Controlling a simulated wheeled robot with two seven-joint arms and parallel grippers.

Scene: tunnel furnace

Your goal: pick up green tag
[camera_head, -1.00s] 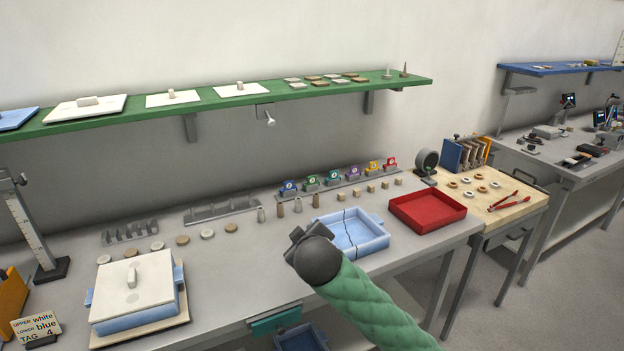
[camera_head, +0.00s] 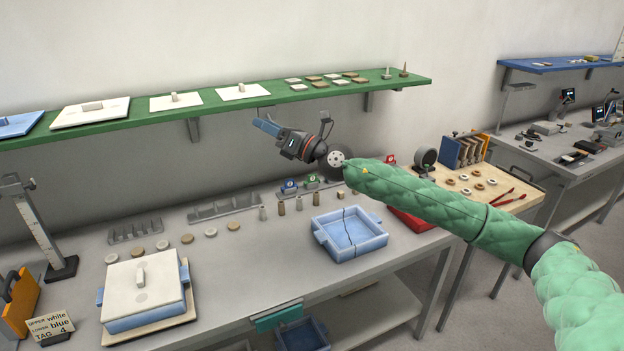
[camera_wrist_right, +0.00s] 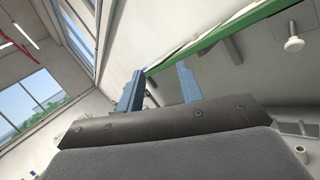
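The green tag (camera_head: 312,182) stands in its holder at the back of the grey table, just right of the blue tag (camera_head: 289,186). Part of the row of coloured tags is hidden behind my right arm; the red tag (camera_head: 391,159) shows past it. My right gripper (camera_head: 266,126) is up and left of the green tag, in front of the wall below the green shelf, pointing left. Its two blue fingers stand apart with nothing between them in the right wrist view (camera_wrist_right: 160,84). The green tag does not show there. My left gripper is not in view.
The green shelf (camera_head: 215,105) runs close above the right gripper, with a small white knob-like fixture (camera_wrist_right: 293,44) under it. The blue tray (camera_head: 350,234), small upright cones and the white-lidded blue box (camera_head: 142,290) stand on the table. The red tray (camera_head: 410,218) is partly covered by my arm.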

